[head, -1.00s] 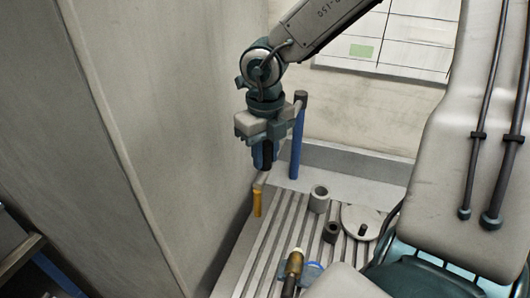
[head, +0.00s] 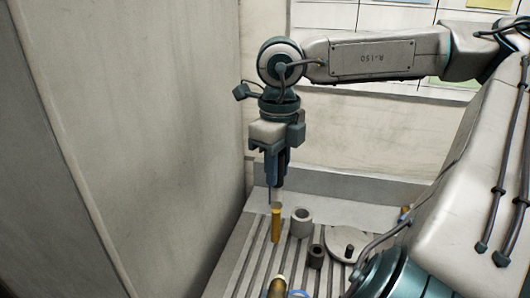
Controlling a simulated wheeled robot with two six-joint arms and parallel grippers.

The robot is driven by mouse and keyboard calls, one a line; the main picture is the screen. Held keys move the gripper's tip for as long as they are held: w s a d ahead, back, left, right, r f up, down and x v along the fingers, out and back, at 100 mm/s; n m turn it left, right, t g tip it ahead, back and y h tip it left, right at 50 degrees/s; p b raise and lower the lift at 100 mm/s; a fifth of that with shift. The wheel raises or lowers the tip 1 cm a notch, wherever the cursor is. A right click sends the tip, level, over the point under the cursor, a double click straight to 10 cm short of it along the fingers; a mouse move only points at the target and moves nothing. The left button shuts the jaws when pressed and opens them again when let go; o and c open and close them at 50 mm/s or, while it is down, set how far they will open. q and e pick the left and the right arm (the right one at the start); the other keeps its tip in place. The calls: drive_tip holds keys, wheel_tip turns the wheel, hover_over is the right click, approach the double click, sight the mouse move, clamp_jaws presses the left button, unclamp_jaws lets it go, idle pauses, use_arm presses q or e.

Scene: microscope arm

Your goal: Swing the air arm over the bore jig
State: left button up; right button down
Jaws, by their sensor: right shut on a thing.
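My right gripper (head: 277,178) points down and is shut on the air arm, just above its yellow nozzle (head: 276,225). The fingers hide most of the air arm and the blue post behind it. The nozzle hangs upright over the slotted plate, left of a grey hollow cylinder (head: 301,224) and apart from it in the picture. A smaller dark hollow cylinder (head: 316,257) stands in front of that one. I cannot tell for sure which of the two is the bore jig. My left gripper is out of view.
A round pale disc (head: 342,237) with a dark peg lies right of the cylinders. A brass-tipped part (head: 277,288) stands at the front of the slotted plate (head: 246,258). A tall grey wall (head: 170,130) bounds the left. My right arm covers the right side.

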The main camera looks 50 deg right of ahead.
drive_tip(key=shift+s+d, duration=0.2)
drive_tip(key=c, duration=1.2)
unclamp_jaws()
drive_tip(key=shift+o, duration=0.2)
wheel_tip(320, 180, up, 11)
drive_tip(key=shift+f+b, duration=0.15)
drive_tip(key=shift+b, duration=0.2)
